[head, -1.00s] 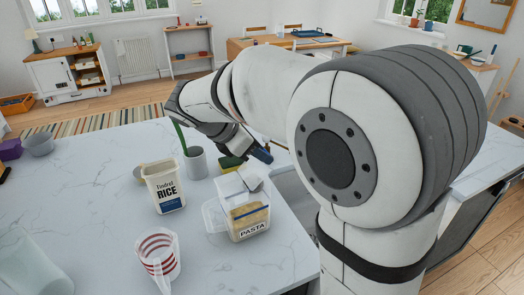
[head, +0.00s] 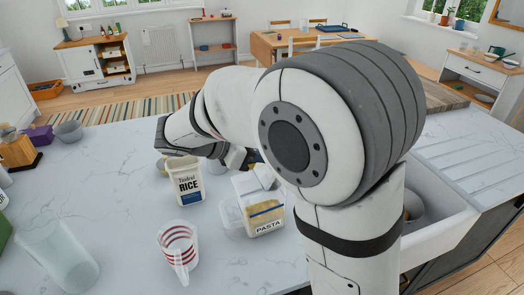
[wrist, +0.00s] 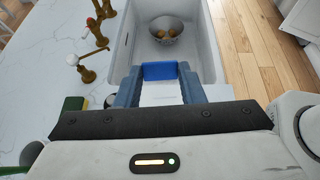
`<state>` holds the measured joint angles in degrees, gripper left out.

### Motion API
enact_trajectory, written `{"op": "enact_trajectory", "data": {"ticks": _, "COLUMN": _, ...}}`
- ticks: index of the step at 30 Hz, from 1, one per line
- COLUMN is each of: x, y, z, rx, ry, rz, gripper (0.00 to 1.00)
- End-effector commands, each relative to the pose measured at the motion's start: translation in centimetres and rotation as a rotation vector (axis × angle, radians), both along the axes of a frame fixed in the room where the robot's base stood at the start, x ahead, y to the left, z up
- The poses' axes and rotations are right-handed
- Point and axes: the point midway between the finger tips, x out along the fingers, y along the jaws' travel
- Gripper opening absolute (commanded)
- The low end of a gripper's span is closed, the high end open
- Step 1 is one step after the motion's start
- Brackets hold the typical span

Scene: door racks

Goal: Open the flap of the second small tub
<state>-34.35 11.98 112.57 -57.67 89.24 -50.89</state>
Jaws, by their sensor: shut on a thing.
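The pasta tub (head: 264,222), a clear box with a white top, stands on the counter. A pale flap (head: 265,177) stands tilted up at its top, and a clear piece (head: 231,216) sticks out at its left side. The rice tub (head: 187,184), white with a dark blue label, stands to its left. Which one is the second small tub I cannot tell. My gripper shows in the wrist view (wrist: 159,88), shut on a small bright blue block (wrist: 159,71) between its blue fingers. In the head view it is mostly hidden behind my arm, beyond the tubs.
A striped measuring jug (head: 178,248) and a clear pitcher (head: 57,255) stand at the front. The white sink (wrist: 205,45) holds a bowl (wrist: 167,33) with brown round things; brass taps (wrist: 92,40) stand left of it. A green thing (wrist: 73,103) lies near my gripper.

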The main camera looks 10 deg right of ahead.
Motion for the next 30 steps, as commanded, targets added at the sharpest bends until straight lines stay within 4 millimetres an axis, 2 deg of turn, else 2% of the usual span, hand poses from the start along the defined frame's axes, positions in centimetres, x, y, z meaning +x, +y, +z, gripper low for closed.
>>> {"op": "enact_trajectory", "data": {"ticks": 1, "x": -0.14, "y": 0.06, "z": -0.51, "rx": 0.002, "ry": 0.011, "rz": 0.0, "gripper": 0.0}}
{"op": "enact_trajectory", "data": {"ticks": 24, "x": -0.17, "y": 0.13, "z": -0.71, "rx": 0.003, "ry": 0.015, "rz": 0.002, "gripper": 0.0}}
{"op": "enact_trajectory", "data": {"ticks": 25, "x": -0.17, "y": 0.13, "z": -0.71, "rx": 0.003, "ry": 0.015, "rz": 0.002, "gripper": 0.36}}
{"op": "enact_trajectory", "data": {"ticks": 30, "x": -0.13, "y": 0.12, "z": -0.54, "rx": 0.002, "ry": 0.011, "rz": 0.002, "gripper": 0.5}}
